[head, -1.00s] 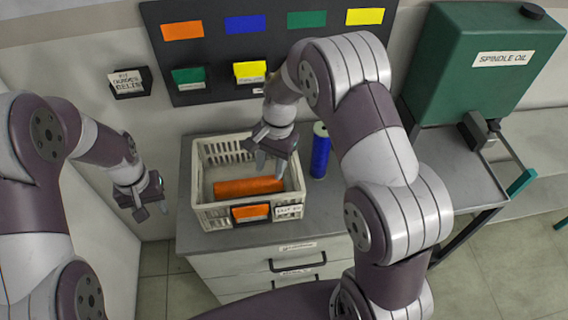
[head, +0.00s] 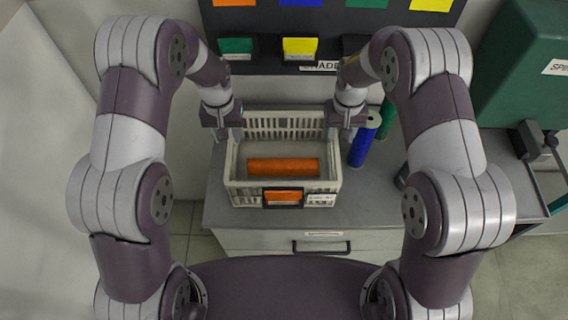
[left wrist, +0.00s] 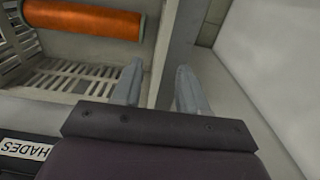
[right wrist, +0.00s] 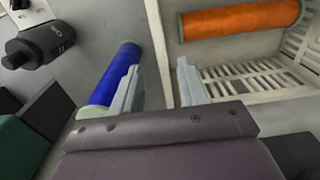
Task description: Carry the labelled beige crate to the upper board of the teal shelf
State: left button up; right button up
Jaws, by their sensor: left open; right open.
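The beige crate (head: 236,183) stands on a grey cabinet top, with an orange spool (head: 283,167) lying inside. Its front carries an orange card and a small white label (head: 319,199). My left gripper (head: 222,134) is at the crate's left wall, open; in the left wrist view its fingers (left wrist: 158,88) lie on either side of that wall. My right gripper (head: 346,132) is at the right wall, open; in the right wrist view its fingers (right wrist: 157,88) straddle the wall (right wrist: 158,35). I cannot tell whether any finger touches it. I cannot make out the teal shelf's upper board.
A dark board (head: 330,22) with coloured cards hangs behind.

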aim_at(231, 154)
pick_arm(q)
notch_tip(231, 154, down, 9)
jog(key=shift+s+f, duration=0.1)
jog(key=shift+s, duration=0.05)
pick_arm(e)
notch_tip(231, 154, down, 9)
jog(key=shift+s+f, duration=0.1)
pick_arm(q)
jog(key=shift+s+f, duration=0.1)
pick_arm(e)
jog(key=shift+s+f, duration=0.1)
jog(key=shift+s, duration=0.05)
pick_arm(q)
jog(key=shift+a, duration=0.1)
pick_arm(e)
jog(key=shift+a, duration=0.1)
pick_arm(q)
grip_shut()
pick_arm(e)
grip_shut()
